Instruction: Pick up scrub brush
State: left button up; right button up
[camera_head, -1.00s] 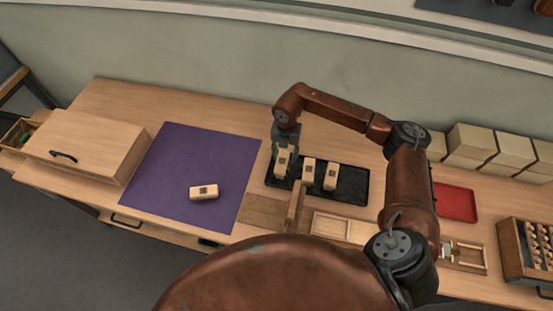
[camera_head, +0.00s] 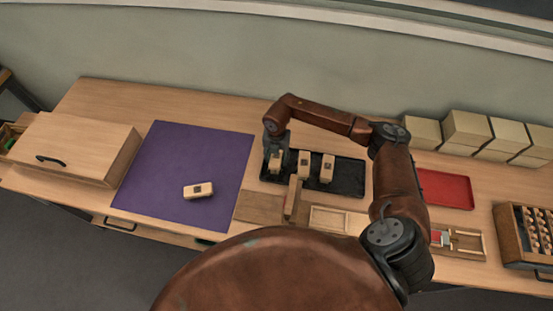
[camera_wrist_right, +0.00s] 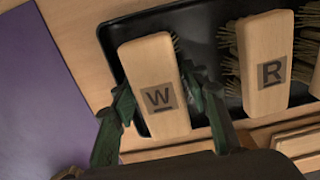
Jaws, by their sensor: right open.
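Wooden scrub brushes stand in a row in a black tray (camera_head: 345,178). The leftmost brush (camera_head: 276,161) bears a "W" label, seen in the right wrist view (camera_wrist_right: 158,70). My right gripper (camera_wrist_right: 163,98) is open, with one green finger on each side of this brush; whether they touch it is not clear. The brush still sits in the tray. A second brush (camera_wrist_right: 265,60), labelled "R", stands just right of it, and a third brush (camera_head: 327,168) is farther right. Another brush (camera_head: 198,190) lies on the purple mat (camera_head: 190,150). My left gripper is out of view.
A wooden drawer box (camera_head: 75,145) stands left of the mat. A red tray (camera_head: 445,188) and stacked pale boxes (camera_head: 466,130) are on the right. A wooden rack (camera_head: 525,235) stands at the far right. Wooden fixtures (camera_head: 330,219) lie in front of the black tray.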

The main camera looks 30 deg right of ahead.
jog(key=shift+r, duration=0.1)
jog(key=c, duration=1)
jog(key=shift+r, duration=0.1)
jog(key=shift+c, duration=0.2)
jog(key=shift+w+r, duration=0.1)
jog(key=shift+r, duration=0.5)
jog(key=s+a+r, duration=0.7)
jog(key=s+r, duration=0.4)
jog(key=s, duration=0.1)
jog(key=shift+a+r, duration=0.3)
jog(key=shift+a, duration=0.05)
